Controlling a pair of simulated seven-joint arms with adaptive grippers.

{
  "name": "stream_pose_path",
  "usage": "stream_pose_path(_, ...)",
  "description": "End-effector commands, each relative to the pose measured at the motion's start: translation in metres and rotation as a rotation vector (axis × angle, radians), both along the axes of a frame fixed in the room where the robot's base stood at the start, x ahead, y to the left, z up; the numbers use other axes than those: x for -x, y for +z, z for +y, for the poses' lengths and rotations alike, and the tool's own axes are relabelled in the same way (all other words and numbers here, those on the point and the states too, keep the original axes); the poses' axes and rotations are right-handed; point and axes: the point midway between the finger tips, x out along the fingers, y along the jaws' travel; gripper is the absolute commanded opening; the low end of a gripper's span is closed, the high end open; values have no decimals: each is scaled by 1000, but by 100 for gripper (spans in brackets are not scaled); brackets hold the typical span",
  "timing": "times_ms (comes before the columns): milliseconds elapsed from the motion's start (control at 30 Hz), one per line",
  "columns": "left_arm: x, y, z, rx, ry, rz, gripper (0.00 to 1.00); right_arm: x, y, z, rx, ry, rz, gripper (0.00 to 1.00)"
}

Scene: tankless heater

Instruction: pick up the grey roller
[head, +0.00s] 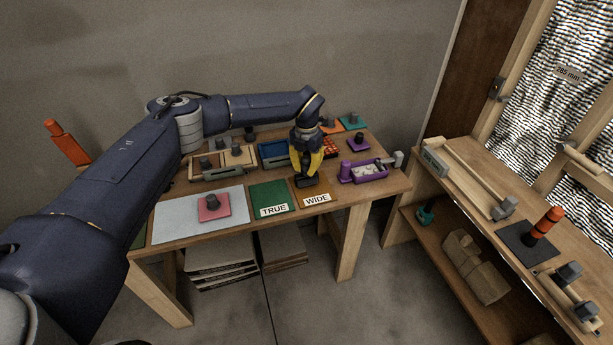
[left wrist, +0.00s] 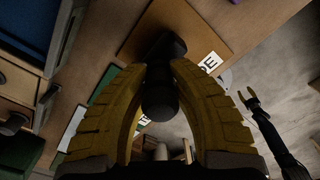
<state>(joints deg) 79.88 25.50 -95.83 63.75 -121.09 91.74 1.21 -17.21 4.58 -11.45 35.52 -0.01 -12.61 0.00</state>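My left gripper (head: 307,172) points down over the brown board marked WIDE (head: 316,198) at the front of the table. Its yellow fingers (left wrist: 160,68) converge on a dark grey rounded piece, which I take as the grey roller (left wrist: 161,98). They look shut on it from both sides. In the head view the dark roller (head: 306,183) shows just below the fingers, at or just over the board; I cannot tell whether it touches. My right gripper (left wrist: 250,98) shows small in the left wrist view, its prongs apart and empty, far from the roller.
A green board marked TRUE (head: 270,197) lies left of the brown one. A pink pad (head: 222,206) with a dark knob sits on a pale sheet (head: 172,221). A purple tray (head: 374,175) and a blue tray (head: 272,150) stand nearby. A second bench (head: 470,160) is at right.

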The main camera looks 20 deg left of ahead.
Motion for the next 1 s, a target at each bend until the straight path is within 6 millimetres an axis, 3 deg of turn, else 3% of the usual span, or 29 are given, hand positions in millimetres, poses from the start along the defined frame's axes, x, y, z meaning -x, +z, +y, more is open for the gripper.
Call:
stream_pose_path(133,0,0,0,0,0,0,0,0,0,0,0,0,0,44)
stream_pose_path(667,0,7,0,0,0,-1,0,0,0,0,0,0,0,44)
stream_pose_path(867,-1,29,0,0,-1,-3,0,0,0,0,0,0,0,44)
stream_pose_path(1000,-1,56,0,1,-1,-4,0,0,0,0,0,0,0,44)
